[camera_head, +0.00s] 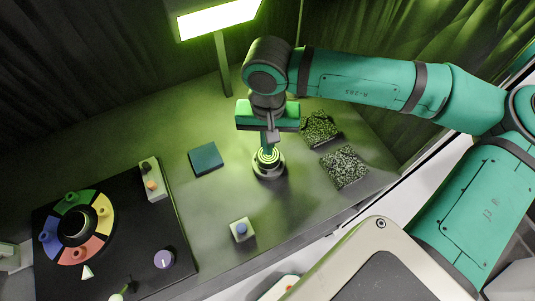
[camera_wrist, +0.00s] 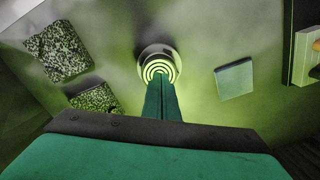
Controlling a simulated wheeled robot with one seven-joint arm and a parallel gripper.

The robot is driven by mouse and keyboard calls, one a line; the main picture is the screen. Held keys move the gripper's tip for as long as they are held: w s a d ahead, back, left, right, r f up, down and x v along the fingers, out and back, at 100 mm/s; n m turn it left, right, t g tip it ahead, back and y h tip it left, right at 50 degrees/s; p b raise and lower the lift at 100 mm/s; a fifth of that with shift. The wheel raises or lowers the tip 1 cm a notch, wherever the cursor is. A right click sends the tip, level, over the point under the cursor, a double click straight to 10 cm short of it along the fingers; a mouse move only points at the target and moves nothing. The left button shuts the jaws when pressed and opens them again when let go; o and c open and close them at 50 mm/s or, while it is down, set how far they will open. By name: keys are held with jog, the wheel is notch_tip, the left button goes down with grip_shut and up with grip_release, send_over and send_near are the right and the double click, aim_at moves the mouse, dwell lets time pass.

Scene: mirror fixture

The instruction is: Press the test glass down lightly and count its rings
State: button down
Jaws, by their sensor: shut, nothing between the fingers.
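The test glass (camera_head: 268,163) is a small round piece with bright green and dark concentric rings, on a round base on the table. My gripper (camera_head: 268,148) points straight down over it, its fingers closed together and empty. In the wrist view the test glass (camera_wrist: 159,68) shows just beyond the fingertips (camera_wrist: 161,80), which cover its near edge. Several bright rings are visible, partly hidden by the fingers. I cannot tell whether the fingertips touch the glass.
A lit lamp (camera_head: 219,17) stands behind. Two speckled blocks (camera_head: 344,167) (camera_head: 319,128) lie to the right, a teal block (camera_head: 206,159) to the left. A small box with a blue button (camera_head: 241,230) is in front. A dark panel (camera_head: 133,222) with a coloured dial is at left.

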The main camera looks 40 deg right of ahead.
jog(key=shift+a+f, duration=0.1)
jog(key=shift+f, duration=0.05)
jog(key=shift+s+f, duration=0.15)
jog(key=shift+f, duration=0.05)
dwell(1.3)
jog(key=shift+w, duration=0.2)
jog(key=shift+s+d+r, duration=0.1)
jog(key=shift+r, duration=0.5)
jog(key=shift+s+d+r, duration=0.1)
jog(key=shift+r, duration=0.45)
notch_tip(320, 180, up, 5)
jog(key=shift+w+a+f, duration=0.1)
jog(key=shift+f, duration=0.05)
jog(key=shift+w, duration=0.1)
